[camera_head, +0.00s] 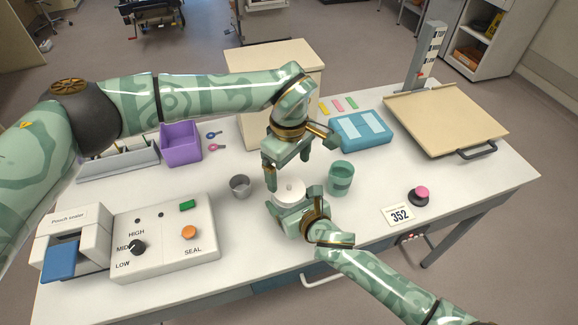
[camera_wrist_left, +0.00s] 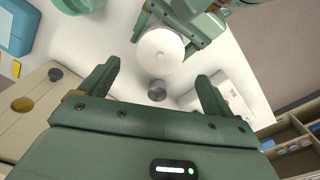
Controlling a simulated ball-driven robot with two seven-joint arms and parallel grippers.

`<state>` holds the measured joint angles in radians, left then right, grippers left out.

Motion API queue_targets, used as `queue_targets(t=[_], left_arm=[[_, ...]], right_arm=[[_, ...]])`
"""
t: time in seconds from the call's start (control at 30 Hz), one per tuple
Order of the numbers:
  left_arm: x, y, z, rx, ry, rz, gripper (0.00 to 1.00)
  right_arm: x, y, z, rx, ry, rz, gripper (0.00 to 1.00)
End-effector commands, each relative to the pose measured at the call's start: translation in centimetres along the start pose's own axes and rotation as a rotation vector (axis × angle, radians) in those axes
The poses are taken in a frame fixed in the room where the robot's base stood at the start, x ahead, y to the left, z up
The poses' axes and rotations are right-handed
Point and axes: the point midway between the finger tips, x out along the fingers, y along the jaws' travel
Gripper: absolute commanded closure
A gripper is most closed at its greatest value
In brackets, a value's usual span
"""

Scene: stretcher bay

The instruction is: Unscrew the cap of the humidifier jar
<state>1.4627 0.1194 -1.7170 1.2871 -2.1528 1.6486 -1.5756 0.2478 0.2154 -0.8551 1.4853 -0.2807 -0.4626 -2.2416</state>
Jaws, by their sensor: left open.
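The humidifier jar (camera_head: 284,228) has a round white cap (camera_head: 290,190) with a small knob on top; the cap also shows from above in the left wrist view (camera_wrist_left: 160,52). The jar's body is mostly hidden by my right gripper (camera_head: 293,202), which comes in from the front right with one finger on each side of the jar, just below the cap, and appears shut on it. My left gripper (camera_head: 289,167) points down, open and empty, above and behind the cap. In the left wrist view, its fingers (camera_wrist_left: 158,75) are spread, with the cap beyond their tips.
A small metal cup (camera_head: 240,186) stands left of the jar and a green cup (camera_head: 340,179) close on its right. The pouch sealer (camera_head: 165,240) fills the front left. A purple bin (camera_head: 181,145) and blue case (camera_head: 362,131) stand behind.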

Motion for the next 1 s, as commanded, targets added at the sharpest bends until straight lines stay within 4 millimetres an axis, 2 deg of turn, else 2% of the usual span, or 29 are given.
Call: queue_targets(t=[0.07, 0.17, 0.5, 0.63, 0.97, 1.0], left_arm=[[-0.6, 0.0, -0.1, 0.093, 0.001, 0.0, 0.11], [-0.3, -0.1, 0.0, 0.161, -0.001, -0.002, 0.11], [5.1, -0.1, 0.0, 0.169, -0.002, -0.003, 0.11], [6.4, 0.0, 0.0, 0.17, -0.002, -0.001, 0.11], [6.9, 0.0, 0.0, 0.169, 0.0, 0.0, 0.11], [6.9, 0.0, 0.0, 0.169, 0.0, 0.0, 0.19]], right_arm=[[0.0, 0.0, -0.1, 0.001, 0.002, 0.0, 0.87], [0.0, 0.0, -0.1, 0.001, 0.002, 0.0, 0.87], [0.0, 0.0, -0.1, 0.001, 0.001, 0.001, 0.87], [0.0, 0.0, -0.1, 0.001, 0.001, 0.001, 0.87], [0.0, 0.0, -0.1, 0.001, 0.001, 0.001, 0.87], [0.0, 0.0, -0.1, 0.001, 0.001, 0.001, 0.87]])
